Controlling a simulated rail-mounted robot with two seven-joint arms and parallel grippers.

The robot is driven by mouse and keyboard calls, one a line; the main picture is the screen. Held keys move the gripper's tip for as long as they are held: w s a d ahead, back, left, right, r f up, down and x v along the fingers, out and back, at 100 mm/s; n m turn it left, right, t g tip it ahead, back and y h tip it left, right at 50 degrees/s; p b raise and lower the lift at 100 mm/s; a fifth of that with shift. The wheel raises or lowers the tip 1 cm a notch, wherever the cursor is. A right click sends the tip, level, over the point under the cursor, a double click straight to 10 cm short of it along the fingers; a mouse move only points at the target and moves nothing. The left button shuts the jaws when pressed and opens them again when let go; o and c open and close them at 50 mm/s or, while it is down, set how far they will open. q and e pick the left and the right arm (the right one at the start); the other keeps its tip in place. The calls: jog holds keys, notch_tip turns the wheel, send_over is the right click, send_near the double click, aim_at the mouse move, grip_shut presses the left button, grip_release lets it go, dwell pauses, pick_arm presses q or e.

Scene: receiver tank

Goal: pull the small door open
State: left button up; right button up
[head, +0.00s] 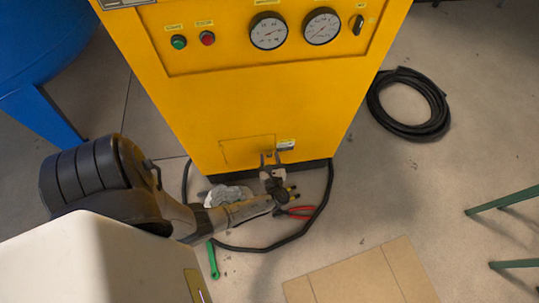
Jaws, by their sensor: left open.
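The small door (240,150) is a yellow panel low on the front of the yellow cabinet (235,105). Its outline shows as a thin dark line, and it looks flush with the cabinet front. A small pale label (286,144) sits at its right edge. My left gripper (269,160) is open, with its two fingers pointing at the door's lower right part. The fingers overlap the door in the picture; I cannot tell whether they touch it. The gripper hides that part of the door, and I see no handle. My right gripper is out of view.
Above are a green button (179,42), a red button (207,38), two gauges and a black switch (356,24). A black cable, red-handled pliers (298,212), a grey rag (228,195) and a green wrench (213,261) lie on the floor below. Cardboard (362,275) lies in front; a coiled hose (408,104) lies right.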

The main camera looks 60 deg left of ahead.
pick_arm(q)
jog(key=shift+w+a, duration=0.15)
jog(key=shift+a, duration=0.05)
jog(key=shift+c, duration=0.3)
grip_shut()
